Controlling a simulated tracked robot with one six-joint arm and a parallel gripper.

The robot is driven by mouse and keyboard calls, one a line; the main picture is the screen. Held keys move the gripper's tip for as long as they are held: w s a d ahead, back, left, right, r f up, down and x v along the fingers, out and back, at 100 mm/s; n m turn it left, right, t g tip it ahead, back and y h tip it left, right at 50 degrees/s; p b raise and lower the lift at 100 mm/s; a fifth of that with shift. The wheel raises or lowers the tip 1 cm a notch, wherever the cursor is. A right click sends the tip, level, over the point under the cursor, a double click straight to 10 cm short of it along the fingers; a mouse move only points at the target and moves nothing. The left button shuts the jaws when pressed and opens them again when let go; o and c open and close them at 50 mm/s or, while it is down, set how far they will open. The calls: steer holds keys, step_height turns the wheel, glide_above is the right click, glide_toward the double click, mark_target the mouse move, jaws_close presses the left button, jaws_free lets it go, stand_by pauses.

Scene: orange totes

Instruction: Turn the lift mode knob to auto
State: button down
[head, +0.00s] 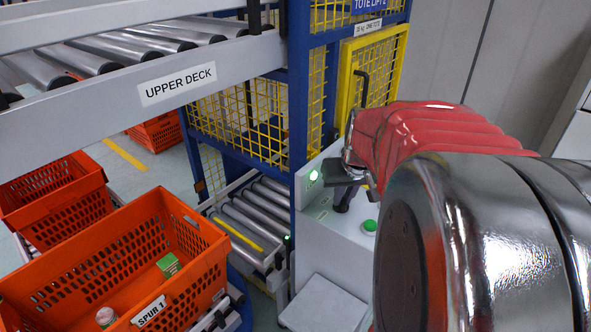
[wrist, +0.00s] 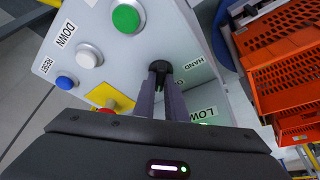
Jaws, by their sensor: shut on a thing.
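The black lift mode knob (wrist: 160,66) sits on the sloped grey control panel (wrist: 115,68), between the green button and the HAND label (wrist: 194,63). My gripper (wrist: 166,84) is shut on the knob, its two fingers on either side of it. A second label by the fingers is mostly covered, with only an "O" showing. The fingers hide much of the knob, so I cannot tell which way it points. In the head view my gripper (head: 344,195) reaches down to the control box (head: 322,222), and the knob is hard to make out.
The panel also has a green button (wrist: 126,18), a white DOWN button (wrist: 89,55), a blue RESET button (wrist: 66,82) and a red button (wrist: 107,110) on yellow. The blue lift frame (head: 299,110) and an orange tote (head: 115,255) stand to the left.

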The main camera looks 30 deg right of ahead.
steer(key=c, duration=1.8)
jaws_free()
steer(key=v, duration=1.3)
steer(key=shift+r, duration=0.35)
steer(key=shift+a, duration=0.1)
steer(key=s+a+f+n, duration=0.1)
steer(key=a+f, duration=0.2)
steer(key=a, duration=0.5)
steer(key=s+a+f+n+t+y, duration=0.1)
steer(key=s+a+f+n, duration=0.1)
steer(key=a, duration=0.6)
steer(key=s+a+f+n+y, duration=0.1)
steer(key=a+f, duration=0.3)
steer(key=a, duration=0.5)
steer(key=shift+s+n, duration=0.6)
steer(key=shift+s, duration=0.05)
